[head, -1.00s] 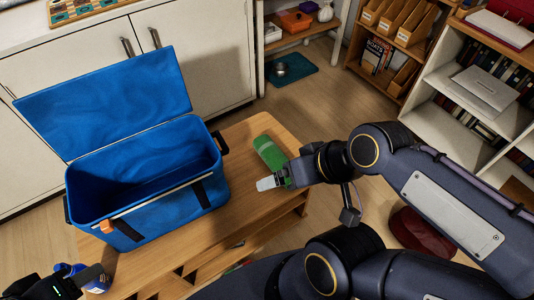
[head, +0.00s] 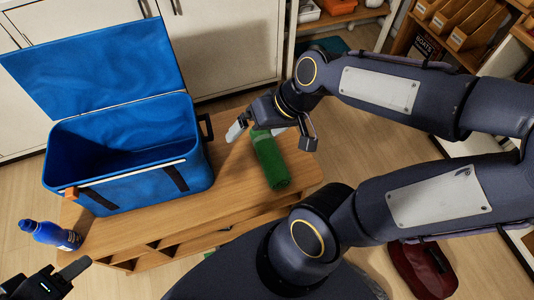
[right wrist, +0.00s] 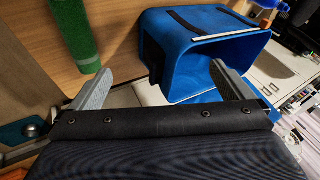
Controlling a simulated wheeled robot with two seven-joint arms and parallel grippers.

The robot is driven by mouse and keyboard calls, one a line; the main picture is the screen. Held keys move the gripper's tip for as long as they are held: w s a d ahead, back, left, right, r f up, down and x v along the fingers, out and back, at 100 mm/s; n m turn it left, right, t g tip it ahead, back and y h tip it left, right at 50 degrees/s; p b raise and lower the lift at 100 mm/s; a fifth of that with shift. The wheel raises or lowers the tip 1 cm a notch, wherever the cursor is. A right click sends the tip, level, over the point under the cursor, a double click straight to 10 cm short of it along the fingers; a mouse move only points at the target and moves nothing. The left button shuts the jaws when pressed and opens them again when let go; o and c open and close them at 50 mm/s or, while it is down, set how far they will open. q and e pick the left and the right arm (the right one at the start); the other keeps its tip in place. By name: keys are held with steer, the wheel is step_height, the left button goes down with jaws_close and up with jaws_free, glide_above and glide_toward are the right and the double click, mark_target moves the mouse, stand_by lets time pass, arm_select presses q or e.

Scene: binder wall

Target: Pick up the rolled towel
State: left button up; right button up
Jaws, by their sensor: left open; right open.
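The rolled towel (head: 271,164) is a green roll lying on the wooden bench top, right of the blue cooler. It also shows at the upper left of the right wrist view (right wrist: 82,32). My right gripper (head: 260,131) is open and empty at the towel's far end, and hides part of that end. In the right wrist view its fingers (right wrist: 160,86) are spread wide, with the towel beyond the left finger and not between them. My left gripper (head: 45,277) is open and empty at the lower left corner, far from the towel.
The open blue cooler (head: 140,170) stands on the bench (head: 228,195), its lid raised. A blue bottle (head: 50,235) is at the bench's left end. White cabinets (head: 225,45) stand behind. A dark red bag (head: 425,268) lies on the floor at right.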

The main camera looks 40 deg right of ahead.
steer(key=m+g+h+b, duration=0.1)
steer(key=g+b, duration=0.1)
steer(key=b, duration=0.2)
glide_above(269, 151)
steer(key=s+a, duration=0.3)
steer(key=a, duration=0.4)
step_height(269, 151, down, 12)
steer(key=f, duration=0.1)
steer(key=w+d+f+h+b, duration=0.1)
steer(key=d+f, duration=0.1)
steer(key=f, duration=0.3)
steer(key=w+d+f+g+h+b, duration=0.1)
steer(key=d+f, duration=0.1)
steer(key=f, duration=0.4)
steer(key=w+d+f+g+h+b, duration=0.1)
steer(key=d+f, duration=0.2)
steer(key=f, duration=0.3)
step_height(269, 151, down, 8)
steer(key=shift+w+r+b, duration=0.15)
steer(key=shift+r+b, duration=0.05)
steer(key=shift+b, duration=0.55)
steer(key=shift+c, duration=0.3)
steer(key=c, duration=0.9)
